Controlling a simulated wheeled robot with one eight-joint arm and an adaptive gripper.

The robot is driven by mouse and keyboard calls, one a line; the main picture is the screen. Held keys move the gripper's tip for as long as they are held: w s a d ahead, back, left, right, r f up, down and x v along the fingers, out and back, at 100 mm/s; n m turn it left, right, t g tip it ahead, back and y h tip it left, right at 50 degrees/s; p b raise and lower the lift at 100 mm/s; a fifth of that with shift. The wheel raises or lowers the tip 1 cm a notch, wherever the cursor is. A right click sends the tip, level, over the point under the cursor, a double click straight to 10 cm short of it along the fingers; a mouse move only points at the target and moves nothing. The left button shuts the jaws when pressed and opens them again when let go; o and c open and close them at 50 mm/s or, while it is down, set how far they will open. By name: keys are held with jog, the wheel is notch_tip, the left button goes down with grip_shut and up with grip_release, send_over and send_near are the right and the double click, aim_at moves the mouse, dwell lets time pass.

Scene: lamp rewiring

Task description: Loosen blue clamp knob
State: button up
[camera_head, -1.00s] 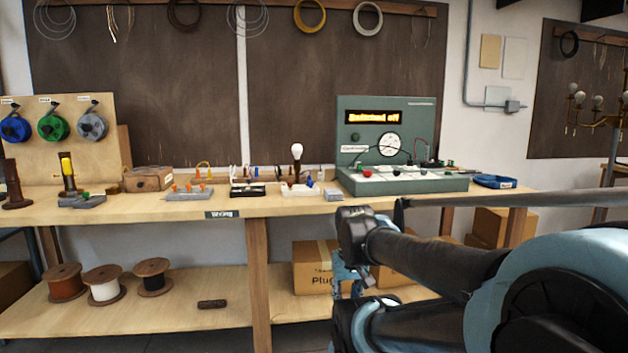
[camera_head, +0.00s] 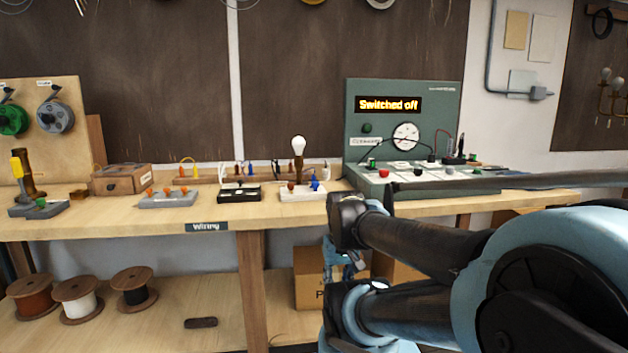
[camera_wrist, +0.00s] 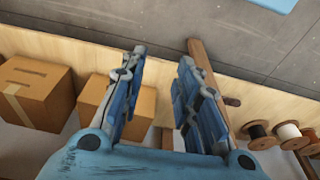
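A small blue knob (camera_head: 315,186) shows on the white lamp base (camera_head: 303,194), below and right of an upright bulb (camera_head: 298,147) in a brown holder; a brown knob sits to its left. Whether it is the clamp knob is too small to tell for sure. In the wrist view my gripper (camera_wrist: 158,75) is open, with nothing between its blue fingers. In the head view my gripper (camera_head: 342,262) is partly hidden by my arm, below the bench top and in front of boxes.
The wooden bench (camera_head: 262,211) carries a green test panel (camera_head: 404,130) reading "Switched off", a black block (camera_head: 240,192) and a grey block (camera_head: 167,199). Cardboard boxes (camera_wrist: 33,92) and wire spools (camera_wrist: 288,131) are on the lower shelf.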

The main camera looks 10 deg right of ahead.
jog(key=shift+w, duration=0.1)
notch_tip(320, 180, up, 36)
jog(key=m+g, duration=0.2)
jog(key=m, duration=1.6)
send_over(315, 182)
notch_tip(315, 182, down, 17)
jog(key=shift+d+r, duration=0.1)
jog(key=shift+r, duration=0.05)
jog(key=shift+c, duration=0.4)
grip_shut()
